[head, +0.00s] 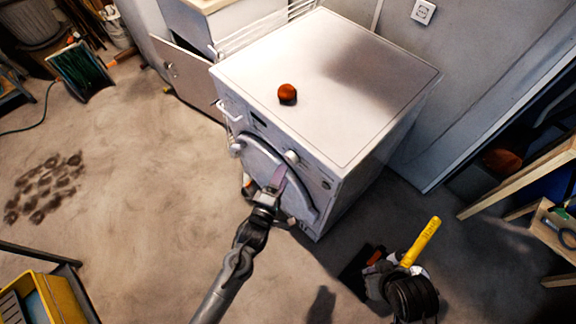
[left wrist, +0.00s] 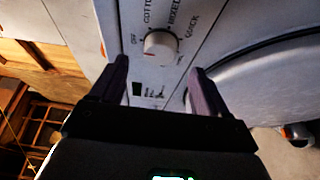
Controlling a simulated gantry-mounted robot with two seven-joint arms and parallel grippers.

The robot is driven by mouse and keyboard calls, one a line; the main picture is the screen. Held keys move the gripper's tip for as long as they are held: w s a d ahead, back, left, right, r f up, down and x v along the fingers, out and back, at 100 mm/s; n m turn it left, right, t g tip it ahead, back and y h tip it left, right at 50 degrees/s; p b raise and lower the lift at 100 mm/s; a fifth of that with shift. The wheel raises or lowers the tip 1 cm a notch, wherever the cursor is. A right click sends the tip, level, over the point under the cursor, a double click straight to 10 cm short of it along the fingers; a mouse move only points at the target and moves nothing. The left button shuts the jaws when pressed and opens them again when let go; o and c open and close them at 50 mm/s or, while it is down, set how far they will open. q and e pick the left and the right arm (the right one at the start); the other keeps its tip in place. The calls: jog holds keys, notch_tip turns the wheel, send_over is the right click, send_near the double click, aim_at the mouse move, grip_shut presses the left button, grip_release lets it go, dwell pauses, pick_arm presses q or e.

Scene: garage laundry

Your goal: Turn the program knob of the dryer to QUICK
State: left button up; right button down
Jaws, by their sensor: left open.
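The white dryer (head: 320,85) stands in the middle of the head view, its front panel facing lower left. Its program knob (head: 291,157) is a small round white dial on that panel. In the left wrist view the knob (left wrist: 160,45) shows close up, with OFF, COTTON, MIXED and QUICK printed around it. A small reddish mark shows low on its face; which label it points to I cannot tell. My left gripper (head: 277,180) is open and empty in front of the panel. Its two fingers (left wrist: 160,72) are on either side of the knob's image, apart from it.
An orange-brown ball (head: 287,94) lies on the dryer top. The round dryer door (left wrist: 265,85) is beside the knob. Floor to the left is mostly clear.

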aim_at(290, 162)
pick_arm(q)
jog(key=shift+b+x, duration=0.6)
jog(key=shift+x, duration=2.15)
jog(key=c, duration=1)
